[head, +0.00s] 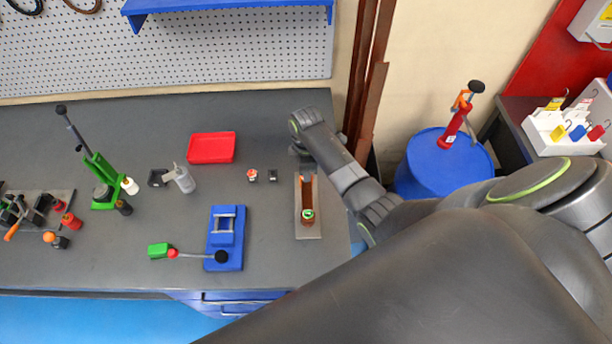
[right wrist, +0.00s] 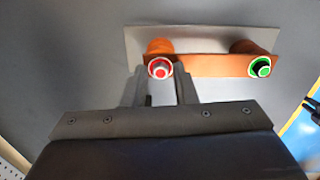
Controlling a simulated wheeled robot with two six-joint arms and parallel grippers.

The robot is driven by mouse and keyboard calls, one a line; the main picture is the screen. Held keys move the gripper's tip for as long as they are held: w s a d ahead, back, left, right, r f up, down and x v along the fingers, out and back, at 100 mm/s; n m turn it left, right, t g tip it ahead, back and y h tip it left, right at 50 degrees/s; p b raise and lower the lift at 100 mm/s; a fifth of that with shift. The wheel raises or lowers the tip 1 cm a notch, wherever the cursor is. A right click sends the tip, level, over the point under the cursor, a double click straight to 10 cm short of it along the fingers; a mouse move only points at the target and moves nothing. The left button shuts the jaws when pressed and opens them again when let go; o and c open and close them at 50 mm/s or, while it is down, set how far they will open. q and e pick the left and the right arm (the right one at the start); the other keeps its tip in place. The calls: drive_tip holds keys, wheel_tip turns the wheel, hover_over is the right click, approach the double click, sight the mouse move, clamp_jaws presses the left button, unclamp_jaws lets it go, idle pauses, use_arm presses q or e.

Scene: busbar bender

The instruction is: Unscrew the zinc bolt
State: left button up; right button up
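The zinc bolt (right wrist: 159,68), a silver head in a red ring, sits at the left end of a copper bar (right wrist: 212,64) in the right wrist view. A dark bolt in a green ring (right wrist: 261,66) sits at the other end; it also shows in the head view (head: 308,214). The bar rests on a grey plate (head: 308,233). My right gripper (right wrist: 160,76) is open, its fingertips on either side of the zinc bolt; I cannot tell whether they touch it. In the head view my right gripper (head: 302,160) hides the zinc bolt. My left gripper is not in view.
On the dark bench (head: 270,110) stand a red tray (head: 211,148), a blue tool with a lever (head: 225,238), a green press (head: 103,180) and a clear bottle (head: 183,179). Copper strips (head: 372,100) lean at the bench's right end. A blue drum (head: 430,175) stands beyond.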

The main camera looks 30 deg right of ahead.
drive_tip(key=m, duration=0.5)
idle(0.3)
drive_tip(key=shift+m, duration=0.7)
drive_tip(key=shift+c, duration=0.3)
clamp_jaws()
